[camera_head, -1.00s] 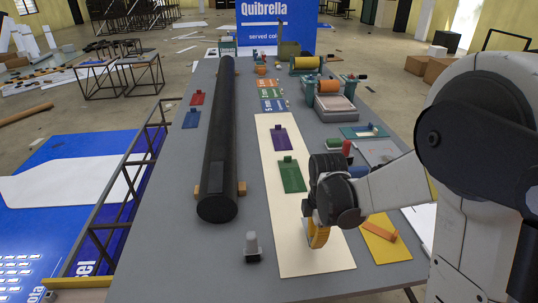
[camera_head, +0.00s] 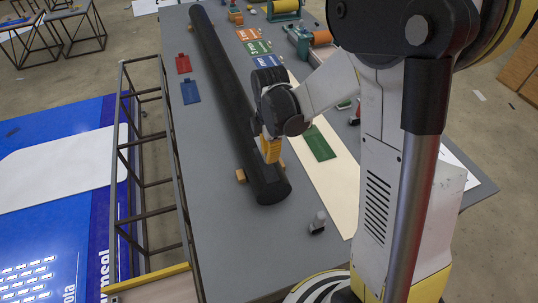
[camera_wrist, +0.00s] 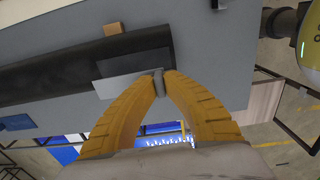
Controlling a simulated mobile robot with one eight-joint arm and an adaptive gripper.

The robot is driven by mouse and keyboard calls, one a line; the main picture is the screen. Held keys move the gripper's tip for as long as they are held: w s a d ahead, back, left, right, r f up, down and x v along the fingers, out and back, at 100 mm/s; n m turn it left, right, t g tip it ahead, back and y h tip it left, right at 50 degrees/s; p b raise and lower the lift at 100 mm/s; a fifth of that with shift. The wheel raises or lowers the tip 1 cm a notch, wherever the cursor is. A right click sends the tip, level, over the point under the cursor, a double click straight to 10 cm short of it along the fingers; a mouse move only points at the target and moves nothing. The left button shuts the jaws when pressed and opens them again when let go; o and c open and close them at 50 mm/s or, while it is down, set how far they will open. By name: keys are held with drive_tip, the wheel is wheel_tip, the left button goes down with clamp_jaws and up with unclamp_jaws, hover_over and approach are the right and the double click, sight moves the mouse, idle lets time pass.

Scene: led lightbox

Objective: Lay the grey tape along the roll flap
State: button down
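The long black roll (camera_head: 228,95) lies lengthwise on the grey table (camera_head: 215,235). My gripper (camera_head: 270,158), with yellow fingers, is at the roll's near end, on its right side in the head view. In the wrist view, the fingertips of my gripper (camera_wrist: 158,82) are together at a short grey piece. A flat grey strip, which looks like the grey tape (camera_wrist: 118,86), runs left from them over the black roll (camera_wrist: 50,75). I cannot tell whether the strip touches the roll. I cannot make out the flap's edge clearly.
Wooden blocks (camera_head: 240,176) flank the roll. A small grey item with a dark base (camera_head: 318,222) stands near the front. A cream panel (camera_head: 340,178) with a green plate (camera_head: 319,143) lies right. Red (camera_head: 183,64) and blue (camera_head: 190,92) plates lie left. The front left tabletop is clear.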

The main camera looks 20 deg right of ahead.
sight(272, 177)
drive_tip(key=shift+s+d, duration=0.25)
drive_tip(key=shift+d, duration=0.25)
drive_tip(key=shift+a+f, duration=0.1)
drive_tip(key=shift+b, duration=0.3)
wheel_tip(272, 177, down, 8)
drive_tip(key=b, duration=0.7)
drive_tip(key=shift+f+b, duration=0.15)
drive_tip(key=shift+b, duration=0.25)
drive_tip(key=shift+f+b, duration=0.35)
drive_tip(key=shift+b, duration=0.25)
drive_tip(key=c, duration=1.5)
unclamp_jaws()
drive_tip(key=shift+c, duration=0.2)
drive_tip(key=shift+r, duration=0.15)
